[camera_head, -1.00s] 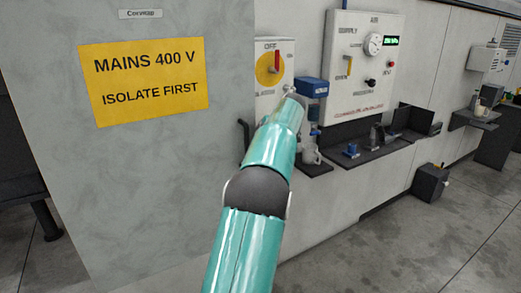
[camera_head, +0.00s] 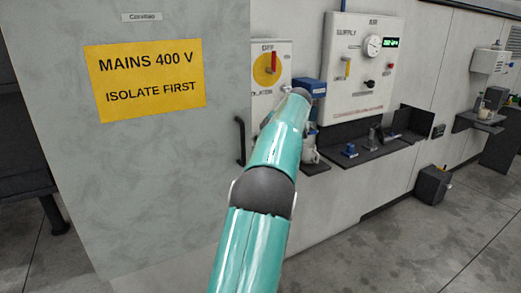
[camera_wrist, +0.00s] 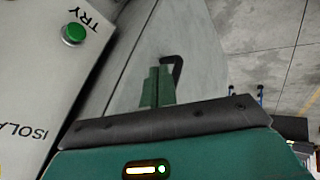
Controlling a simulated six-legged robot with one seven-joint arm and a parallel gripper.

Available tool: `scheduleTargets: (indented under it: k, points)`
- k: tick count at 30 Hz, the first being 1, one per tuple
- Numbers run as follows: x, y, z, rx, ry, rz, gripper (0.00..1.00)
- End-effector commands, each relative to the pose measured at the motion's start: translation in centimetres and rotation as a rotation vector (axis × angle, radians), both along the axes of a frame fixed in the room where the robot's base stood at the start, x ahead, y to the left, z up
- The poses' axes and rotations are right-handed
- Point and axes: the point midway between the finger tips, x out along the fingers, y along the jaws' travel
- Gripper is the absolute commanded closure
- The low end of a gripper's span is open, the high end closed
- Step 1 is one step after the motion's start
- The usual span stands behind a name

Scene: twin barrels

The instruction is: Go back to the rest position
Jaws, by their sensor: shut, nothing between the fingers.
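My teal arm (camera_head: 262,190) reaches up from the bottom of the head view towards the wall panels. Its far end covers my gripper there. In the wrist view my gripper (camera_wrist: 158,86) shows as two narrow green fingers pressed together, with nothing between them. A black bar handle (camera_wrist: 178,70) shows just beyond the fingertips; I cannot tell the gap from this view. The handle also shows on the grey cabinet's edge in the head view (camera_head: 240,140), clear of my arm. The isolator box (camera_wrist: 45,75) with a green TRY button (camera_wrist: 74,34) is left of the fingers.
The grey cabinet (camera_head: 150,190) with a yellow mains sign (camera_head: 150,78) stands close on the left. The isolator panel (camera_head: 257,95), a blue box (camera_head: 310,87) and the air supply panel (camera_head: 355,100) line the wall.

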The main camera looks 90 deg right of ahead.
Motion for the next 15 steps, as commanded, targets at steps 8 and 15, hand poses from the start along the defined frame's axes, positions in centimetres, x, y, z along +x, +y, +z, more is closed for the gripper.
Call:
scheduleTargets:
  k: [8, 15]
  points:
    - [-2.9, 1.1, 4.3, -0.004, 0.002, -0.003, 1.0]
    - [-4.1, 1.7, 5.8, -0.003, 0.001, -0.002, 1.0]
